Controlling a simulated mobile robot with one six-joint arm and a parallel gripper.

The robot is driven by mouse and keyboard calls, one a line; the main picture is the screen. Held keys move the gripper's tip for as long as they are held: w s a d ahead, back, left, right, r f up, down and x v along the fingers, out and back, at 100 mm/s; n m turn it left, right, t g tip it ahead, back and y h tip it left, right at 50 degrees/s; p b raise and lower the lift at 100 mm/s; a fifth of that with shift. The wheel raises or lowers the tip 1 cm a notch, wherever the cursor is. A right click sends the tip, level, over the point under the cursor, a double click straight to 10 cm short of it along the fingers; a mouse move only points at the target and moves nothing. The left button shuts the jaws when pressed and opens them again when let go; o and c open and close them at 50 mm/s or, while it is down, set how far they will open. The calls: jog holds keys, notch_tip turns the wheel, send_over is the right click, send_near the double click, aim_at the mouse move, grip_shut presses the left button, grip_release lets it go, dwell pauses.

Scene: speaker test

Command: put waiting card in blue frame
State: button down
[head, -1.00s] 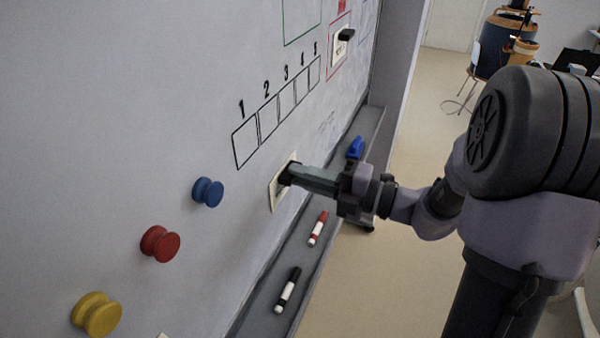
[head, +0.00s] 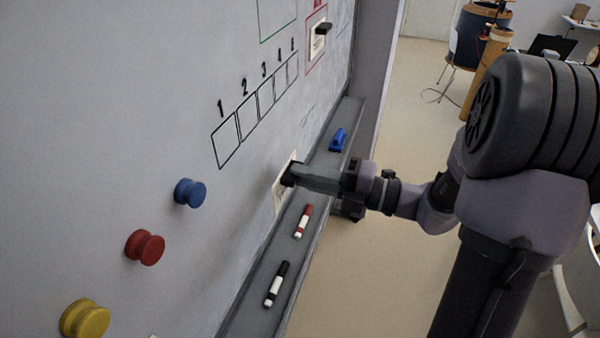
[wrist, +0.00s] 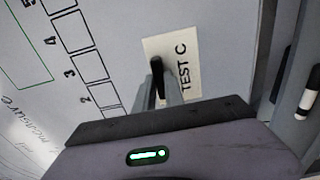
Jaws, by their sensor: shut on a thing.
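A cream card (head: 281,194) with a black handle is held by my gripper (head: 291,174) near the lower part of the whiteboard. In the wrist view the card (wrist: 185,50) reads "TEST C", and my gripper (wrist: 158,88) is shut on its black handle (wrist: 156,70). I cannot tell whether the card touches the board. A faint bluish outline (head: 340,20), partly cut off, shows at the top of the board beyond the red frame (head: 309,62). Another card (head: 318,42) with a black handle is inside the red frame.
A numbered row of boxes (head: 226,140) and a green frame (head: 278,38) are drawn on the board. Blue (head: 190,193), red (head: 146,247) and yellow (head: 85,319) knobs stick out. The tray (head: 318,180) below holds a blue object (head: 338,140), a red marker (head: 302,222) and a black marker (head: 276,285).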

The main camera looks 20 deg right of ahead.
jog(key=shift+p+v, duration=0.35)
jog(key=shift+v, duration=1.1)
